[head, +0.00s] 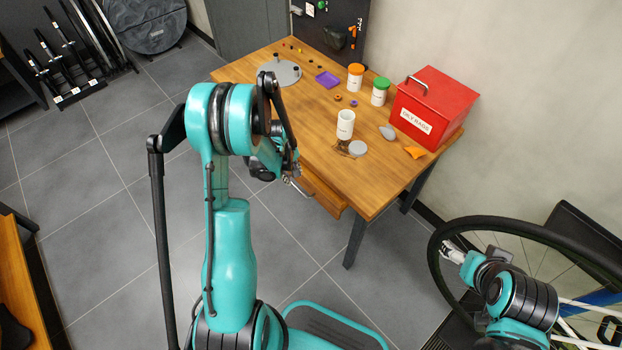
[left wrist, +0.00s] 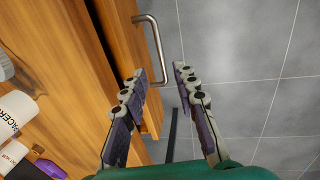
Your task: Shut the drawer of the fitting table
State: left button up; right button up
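The wooden fitting table (head: 375,190) stands at upper centre in the head view. Its drawer (head: 328,198) juts out below the near edge of the top, partly hidden by my left arm. In the left wrist view the drawer front (left wrist: 127,40) carries a bent metal handle (left wrist: 155,45), with a dark gap between it and the tabletop. My left gripper (left wrist: 163,83) is open and empty, its fingertips just short of the handle; it also shows beside the drawer in the head view (head: 292,174). My right gripper (head: 452,251) is at lower right; its fingers are unclear.
On the table stand a red rag box (head: 436,105), a white cup (head: 345,124), two lidded jars, a purple tray (head: 327,80) and a grey round stand (head: 281,72). A large bicycle wheel (head: 436,235) is close to my right arm. The grey floor before the table is open.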

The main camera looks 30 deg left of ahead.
aim_at(297, 187)
pick_arm(q)
jog(key=f+b, duration=0.1)
jog(key=f, duration=0.1)
jog(key=f+b, duration=0.1)
jog(key=f, duration=0.2)
jog(key=w+f+b, duration=0.1)
jog(key=f, duration=0.1)
jog(key=shift+w+d+f, duration=0.1)
jog(key=shift+d+f, duration=0.05)
jog(key=shift+d, duration=0.1)
grip_shut()
